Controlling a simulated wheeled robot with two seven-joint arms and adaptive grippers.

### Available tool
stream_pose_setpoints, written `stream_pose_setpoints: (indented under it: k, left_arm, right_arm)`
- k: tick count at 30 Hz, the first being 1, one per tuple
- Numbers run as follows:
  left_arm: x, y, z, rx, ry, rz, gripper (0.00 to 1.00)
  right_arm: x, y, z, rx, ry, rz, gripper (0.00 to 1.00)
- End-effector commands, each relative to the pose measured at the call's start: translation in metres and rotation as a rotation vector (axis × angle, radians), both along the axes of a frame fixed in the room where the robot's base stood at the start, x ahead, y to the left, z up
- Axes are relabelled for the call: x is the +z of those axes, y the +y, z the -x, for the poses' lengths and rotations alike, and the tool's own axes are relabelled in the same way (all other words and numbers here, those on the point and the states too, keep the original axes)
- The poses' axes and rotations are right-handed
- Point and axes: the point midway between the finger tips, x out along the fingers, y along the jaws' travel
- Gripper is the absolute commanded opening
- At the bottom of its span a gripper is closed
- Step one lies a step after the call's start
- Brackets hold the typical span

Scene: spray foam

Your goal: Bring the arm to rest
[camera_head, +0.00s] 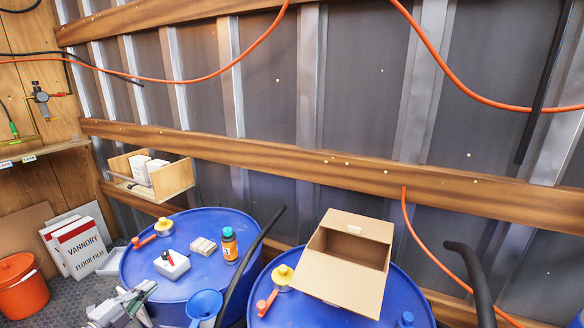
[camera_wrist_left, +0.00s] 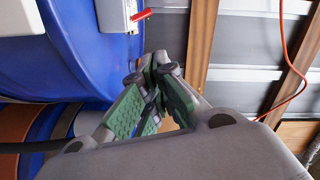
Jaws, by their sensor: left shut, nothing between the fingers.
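My left gripper (camera_head: 145,290) is low at the left in the head view, beside the front left edge of the left blue drum (camera_head: 190,230). Its green-padded fingers are shut and empty. In the left wrist view the fingers (camera_wrist_left: 155,72) meet at their tips, with the blue drum side (camera_wrist_left: 75,55) beyond and to the left. The fingers appear to hold nothing. My right gripper does not show in either view.
An open cardboard box (camera_head: 345,288) sits on the right drum (camera_head: 405,280). An orange bucket (camera_head: 22,288) stands left.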

Motion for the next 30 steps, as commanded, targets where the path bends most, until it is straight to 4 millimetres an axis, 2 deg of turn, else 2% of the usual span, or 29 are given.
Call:
stream_pose_setpoints:
  k: [5,11,14,18,22,30]
  left_arm:
    - [-0.011,0.025,-0.004,0.100,0.044,0.041,0.00]
    - [-0.058,0.081,0.003,0.263,0.149,0.092,0.00]
    - [-0.089,0.107,0.013,0.341,0.210,0.115,0.00]
    - [-0.136,0.141,0.035,0.448,0.302,0.148,0.00]
    - [-0.184,0.166,0.062,0.544,0.389,0.180,0.00]
    - [-0.281,0.197,0.133,0.724,0.568,0.247,0.00]
  right_arm:
    - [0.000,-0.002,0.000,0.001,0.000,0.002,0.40]
    - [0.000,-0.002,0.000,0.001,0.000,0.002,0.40]
    - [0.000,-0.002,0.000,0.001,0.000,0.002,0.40]
    - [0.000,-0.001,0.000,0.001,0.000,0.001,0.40]
    - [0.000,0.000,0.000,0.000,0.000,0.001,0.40]
    - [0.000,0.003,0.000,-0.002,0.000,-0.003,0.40]
